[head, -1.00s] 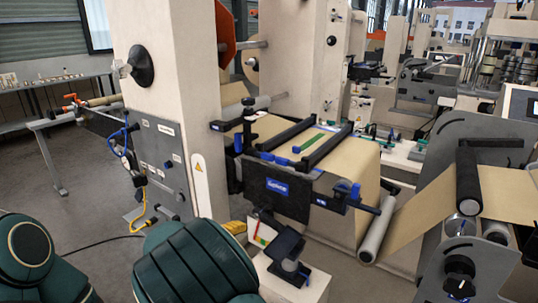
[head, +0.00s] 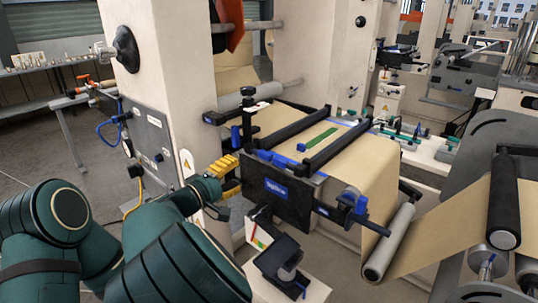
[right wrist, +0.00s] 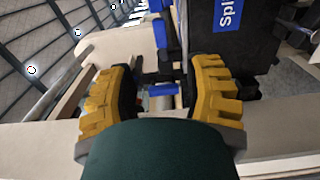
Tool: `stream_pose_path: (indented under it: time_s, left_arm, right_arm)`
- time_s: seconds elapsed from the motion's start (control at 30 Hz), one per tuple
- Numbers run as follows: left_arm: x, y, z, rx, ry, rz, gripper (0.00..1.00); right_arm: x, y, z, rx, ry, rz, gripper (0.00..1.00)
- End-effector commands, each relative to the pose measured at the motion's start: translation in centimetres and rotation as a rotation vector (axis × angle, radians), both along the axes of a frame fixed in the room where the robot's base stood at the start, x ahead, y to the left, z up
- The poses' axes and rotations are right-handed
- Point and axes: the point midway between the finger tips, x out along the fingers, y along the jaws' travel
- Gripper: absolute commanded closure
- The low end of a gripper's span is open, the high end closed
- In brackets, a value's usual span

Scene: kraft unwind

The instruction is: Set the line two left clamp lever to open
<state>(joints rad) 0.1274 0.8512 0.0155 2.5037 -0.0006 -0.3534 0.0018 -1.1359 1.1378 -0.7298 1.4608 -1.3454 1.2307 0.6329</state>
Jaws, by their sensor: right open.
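The splice table (head: 395,150) has two black clamp bars, the left one (head: 285,127) and the right one (head: 337,146), over brown web. My right gripper (head: 228,178) is open and empty, just left of the black Splice panel (head: 280,192) and below that tab. In the right wrist view its yellow fingers (right wrist: 162,85) stand apart, with a blue upright part (right wrist: 160,32) beyond them and a small blue part (right wrist: 163,89) between them. My left gripper is not in view.
A second blue lever (head: 355,200) stands at the panel's right end, near a grey roller (head: 389,243). A beige column (head: 178,75) rises at left. A black tilted device (head: 281,259) on a white stand is below the panel.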

Motion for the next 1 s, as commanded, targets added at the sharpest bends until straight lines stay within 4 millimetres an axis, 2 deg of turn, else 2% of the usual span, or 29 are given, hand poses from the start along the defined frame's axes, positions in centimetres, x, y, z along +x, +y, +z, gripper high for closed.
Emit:
stream_pose_path:
  time_s: [0.53,0.73,1.0]
  left_arm:
    - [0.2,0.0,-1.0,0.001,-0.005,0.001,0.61]
    - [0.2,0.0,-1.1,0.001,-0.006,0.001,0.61]
    - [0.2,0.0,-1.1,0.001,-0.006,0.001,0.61]
  right_arm:
    - [7.1,-7.3,-0.1,0.001,0.001,-0.003,0.50]
    - [8.5,-8.6,-0.1,0.001,0.001,-0.002,0.50]
    - [8.8,-8.9,0.0,0.000,0.001,0.000,0.50]
